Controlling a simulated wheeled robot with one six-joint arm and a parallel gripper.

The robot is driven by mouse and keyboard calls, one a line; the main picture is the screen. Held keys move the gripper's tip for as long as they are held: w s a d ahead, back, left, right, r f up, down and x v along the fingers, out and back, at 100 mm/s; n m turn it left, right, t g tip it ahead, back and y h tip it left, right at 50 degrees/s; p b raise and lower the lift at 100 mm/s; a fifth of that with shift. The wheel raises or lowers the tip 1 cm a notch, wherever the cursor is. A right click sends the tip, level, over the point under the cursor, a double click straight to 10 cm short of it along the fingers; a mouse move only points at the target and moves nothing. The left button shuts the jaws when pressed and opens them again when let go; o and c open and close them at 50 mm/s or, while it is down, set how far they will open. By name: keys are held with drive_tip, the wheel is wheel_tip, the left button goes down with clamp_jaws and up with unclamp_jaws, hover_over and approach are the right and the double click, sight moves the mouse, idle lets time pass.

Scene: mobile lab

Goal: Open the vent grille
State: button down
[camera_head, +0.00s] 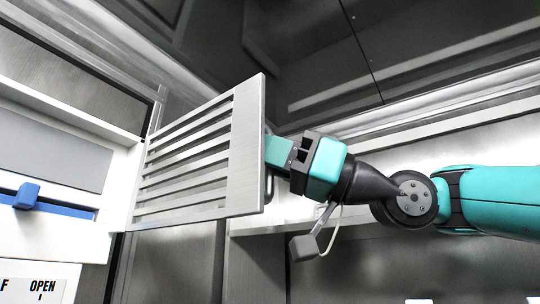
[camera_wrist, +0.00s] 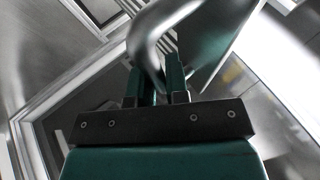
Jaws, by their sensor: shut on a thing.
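The vent grille (camera_head: 246,150) is a silver slatted panel in the head view. It stands swung out at an angle from the wall, joined at its left edge to a frame post. My gripper (camera_head: 270,155) is at the grille's free right edge. In the wrist view my gripper (camera_wrist: 160,75) is shut on a curved metal handle (camera_wrist: 150,40), which passes between the two green fingers. In the head view only a small part of the handle (camera_head: 269,186) shows behind the grille's edge.
A white panel with a blue slider (camera_head: 27,196) and an "OPEN" label (camera_head: 42,286) is at the left. A pale ledge (camera_head: 262,229) runs along the wall below my gripper. Dark glossy panels (camera_head: 330,40) lie overhead.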

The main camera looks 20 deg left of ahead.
drive_tip(key=c, duration=1.4)
unclamp_jaws()
drive_tip(key=shift+b+v, duration=7.2)
drive_tip(key=shift+v, duration=1.55)
drive_tip(key=shift+r, duration=0.1)
